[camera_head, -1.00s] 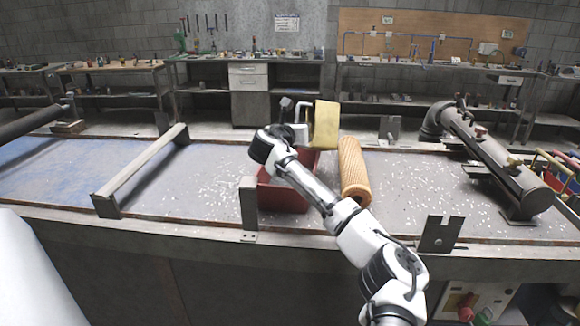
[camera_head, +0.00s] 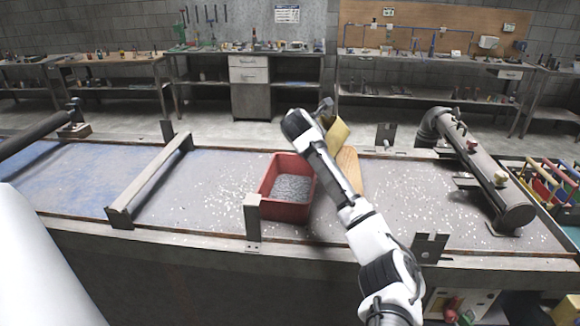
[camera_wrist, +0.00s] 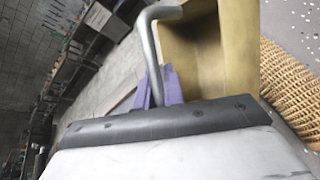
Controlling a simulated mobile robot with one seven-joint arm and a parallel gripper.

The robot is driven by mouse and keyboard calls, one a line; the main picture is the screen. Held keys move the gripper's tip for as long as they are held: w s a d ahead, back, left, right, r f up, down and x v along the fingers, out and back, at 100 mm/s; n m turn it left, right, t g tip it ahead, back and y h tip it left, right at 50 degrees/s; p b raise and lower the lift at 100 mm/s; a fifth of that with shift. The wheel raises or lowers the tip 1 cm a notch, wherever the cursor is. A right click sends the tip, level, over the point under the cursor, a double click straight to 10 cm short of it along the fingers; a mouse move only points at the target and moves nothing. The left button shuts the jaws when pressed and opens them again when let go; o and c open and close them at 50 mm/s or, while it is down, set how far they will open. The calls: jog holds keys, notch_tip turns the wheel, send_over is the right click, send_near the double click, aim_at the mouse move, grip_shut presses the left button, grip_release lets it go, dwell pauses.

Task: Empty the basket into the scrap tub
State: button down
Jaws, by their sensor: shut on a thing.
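My gripper (camera_wrist: 163,86) has purple fingers shut on the grey bent handle of the yellow basket (camera_wrist: 200,50). In the head view the basket (camera_head: 338,132) is tilted in the air beside the upper part of the mesh tube, partly hidden by my arm. The part of its inside seen in the wrist view looks bare. The red scrap tub (camera_head: 290,212) stands on the bench left of my arm, with a layer of grey bits in it. The tan mesh tube (camera_head: 349,165) lies right of the tub, mostly behind my forearm; its weave (camera_wrist: 290,88) shows in the wrist view.
The bench top (camera_head: 400,200) is strewn with small white bits. A metal bar (camera_head: 150,180) crosses it at left, and upright brackets (camera_head: 252,216) stand along the front edge. A large pipe (camera_head: 480,165) lies at right. A bin of coloured tools (camera_head: 555,185) is far right.

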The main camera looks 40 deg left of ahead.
aim_at(331, 134)
jog(key=w+d+m+g+y, duration=0.1)
jog(key=w+d+f+m+g+y, duration=0.1)
jog(key=w+d+m, duration=0.1)
jog(key=shift+w+d+f+g, duration=0.15)
jog(key=shift+w+g, duration=0.1)
jog(key=shift+g, duration=0.05)
jog(key=shift+w+d+f+m+g+y, duration=0.5)
jog(key=shift+w+d+m+g+y, duration=0.2)
jog(key=shift+w+d+m, duration=0.15)
